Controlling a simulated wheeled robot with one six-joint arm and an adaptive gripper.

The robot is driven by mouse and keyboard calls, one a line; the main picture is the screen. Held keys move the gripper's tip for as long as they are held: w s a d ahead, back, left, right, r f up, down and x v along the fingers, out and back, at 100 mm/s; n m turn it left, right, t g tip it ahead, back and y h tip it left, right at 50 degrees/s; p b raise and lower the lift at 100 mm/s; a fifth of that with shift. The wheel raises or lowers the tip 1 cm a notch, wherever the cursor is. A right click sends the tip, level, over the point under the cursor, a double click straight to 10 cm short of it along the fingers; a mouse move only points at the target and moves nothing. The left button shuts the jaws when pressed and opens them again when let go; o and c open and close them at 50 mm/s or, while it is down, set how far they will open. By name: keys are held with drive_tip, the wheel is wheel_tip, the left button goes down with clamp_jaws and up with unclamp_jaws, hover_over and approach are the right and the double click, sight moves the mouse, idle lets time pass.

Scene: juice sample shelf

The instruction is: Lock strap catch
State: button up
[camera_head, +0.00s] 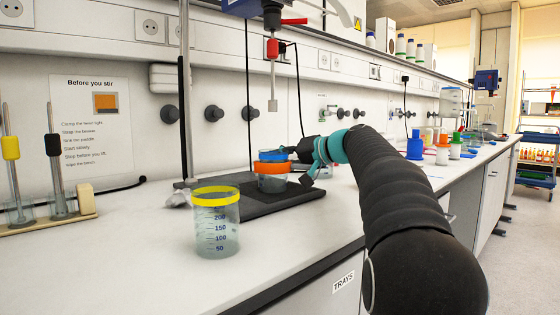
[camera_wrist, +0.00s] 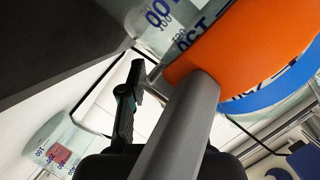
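A clear beaker with an orange band (camera_head: 272,168) stands on a black stand base (camera_head: 262,205) in the head view. A blue ring (camera_head: 270,156) sits at its top. In the wrist view, the orange band (camera_wrist: 250,40) and blue ring (camera_wrist: 285,92) are close at the upper right. A grey rod-like part (camera_wrist: 185,125) reaches the orange band there; I cannot tell whether it is the catch lever. My gripper (camera_head: 302,160) is at the beaker's right side. One black finger (camera_wrist: 128,105) shows left of the rod, apart from it. The other finger cannot be made out.
A yellow-rimmed graduated beaker (camera_head: 217,225) stands in front of the base. A stirrer shaft (camera_head: 272,85) hangs above. A rack with rods (camera_head: 60,210) is at the left. Several coloured bottles (camera_head: 415,147) stand farther right. The bench front left is clear.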

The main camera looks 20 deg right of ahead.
clamp_jaws()
drive_tip(key=shift+s+a+n+g+y+p, duration=0.1)
drive_tip(key=shift+a+n+g+y+p, duration=0.1)
drive_tip(key=shift+n+g+y+p, duration=0.3)
drive_tip(key=shift+o, duration=1.5)
unclamp_jaws()
drive_tip(key=shift+d, duration=0.1)
drive_tip(key=v, duration=1.2)
